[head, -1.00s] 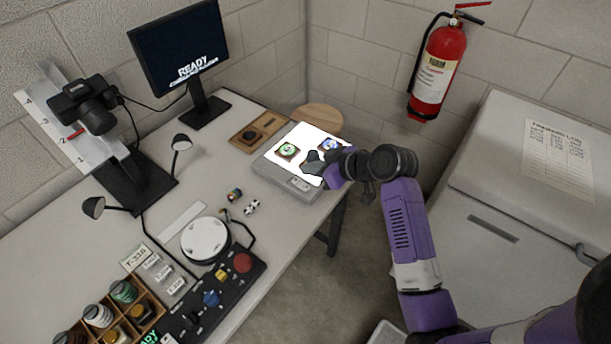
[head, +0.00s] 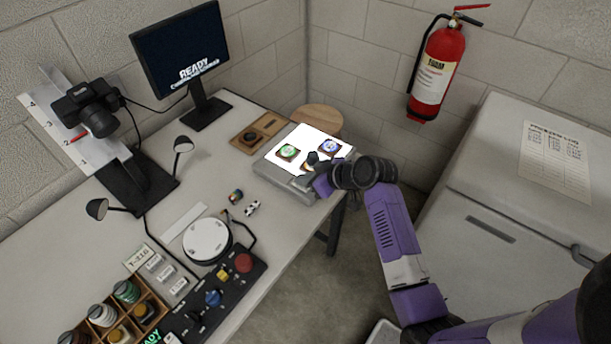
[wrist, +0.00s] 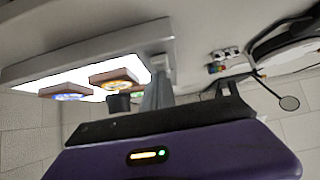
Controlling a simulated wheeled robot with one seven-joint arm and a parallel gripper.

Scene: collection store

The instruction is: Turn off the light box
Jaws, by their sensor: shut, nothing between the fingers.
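The light box (head: 314,134) is a flat grey case at the table's far right corner, and its top panel glows bright white. In the wrist view its grey rim (wrist: 100,45) and lit panel fill the upper left. Small framed pieces lie on the panel, among them a green one (head: 288,152) and a blue one (head: 330,147). My gripper (head: 305,180) is shut and empty at the box's front edge. In the wrist view my gripper (wrist: 153,95) reaches to the end of the grey rim. The switch area on that rim is mostly hidden; contact cannot be told.
A wooden tray (head: 272,127) lies just left of the box, and a round wooden stool (head: 320,117) stands behind it. A monitor (head: 180,48), lamps and a control panel (head: 215,300) stand farther left. A white cabinet (head: 500,190) is to the right.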

